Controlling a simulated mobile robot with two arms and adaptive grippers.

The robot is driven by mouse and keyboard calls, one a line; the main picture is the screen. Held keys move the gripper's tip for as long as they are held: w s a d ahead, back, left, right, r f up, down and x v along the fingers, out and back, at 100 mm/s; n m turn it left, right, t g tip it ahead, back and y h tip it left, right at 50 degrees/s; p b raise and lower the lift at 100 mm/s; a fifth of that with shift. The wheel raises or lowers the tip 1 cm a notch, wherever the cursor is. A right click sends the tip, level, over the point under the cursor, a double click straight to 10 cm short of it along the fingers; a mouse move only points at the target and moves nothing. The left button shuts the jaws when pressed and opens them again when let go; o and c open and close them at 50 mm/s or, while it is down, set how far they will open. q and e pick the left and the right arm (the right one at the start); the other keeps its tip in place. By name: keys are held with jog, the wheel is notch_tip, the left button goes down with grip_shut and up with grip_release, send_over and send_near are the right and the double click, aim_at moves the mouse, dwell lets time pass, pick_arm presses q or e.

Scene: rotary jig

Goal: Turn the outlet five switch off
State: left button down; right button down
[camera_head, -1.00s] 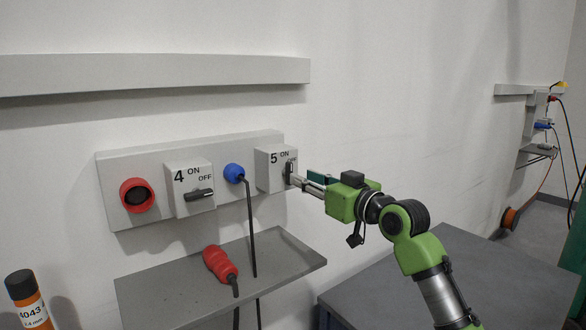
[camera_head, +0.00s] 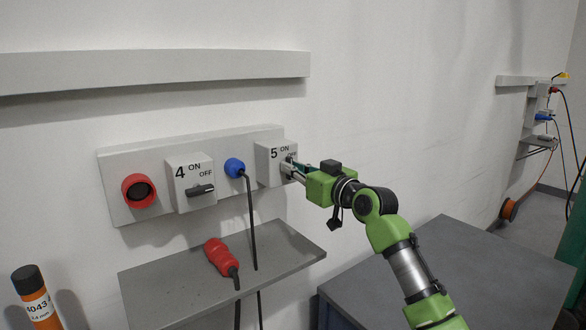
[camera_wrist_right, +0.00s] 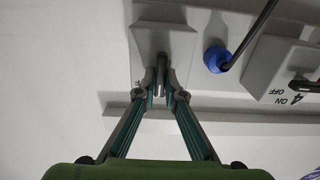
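The outlet five box (camera_head: 265,172) is a grey wall box marked 5, ON and OFF, on the right of the panel. Its dark switch handle (camera_wrist_right: 161,66) stands upright in the right wrist view, unlike the level handle of outlet four. My right gripper (camera_head: 288,170) is at the front of the outlet five box and partly covers the switch and the OFF label. In the right wrist view the fingertips (camera_wrist_right: 161,84) are close together, one on each side of the handle, with narrow gaps seeming to show. My left gripper is not in view.
The outlet four box (camera_head: 190,183) has its handle level beside OFF. A blue plug (camera_head: 234,167) with a hanging black cable sits between the boxes. A red connector (camera_head: 221,256) lies on the grey shelf (camera_head: 170,292) below. A dark table (camera_head: 470,275) stands at right.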

jog(key=shift+m, duration=0.3)
jog(key=shift+w+d+f+m+p, duration=0.1)
jog(key=shift+m+p, duration=1.7)
jog(key=shift+m, duration=1.05)
jog(key=shift+d+f+m+p, duration=0.1)
jog(key=shift+m+p, duration=1.75)
jog(key=shift+m, duration=1.05)
jog(key=shift+w+f+m+p, duration=0.1)
jog(key=shift+m+p, duration=1.7)
jog(key=shift+m, duration=1.05)
jog(key=c, duration=2.1)
grip_release()
jog(key=shift+c, duration=0.2)
jog(key=shift+s+d, duration=0.1)
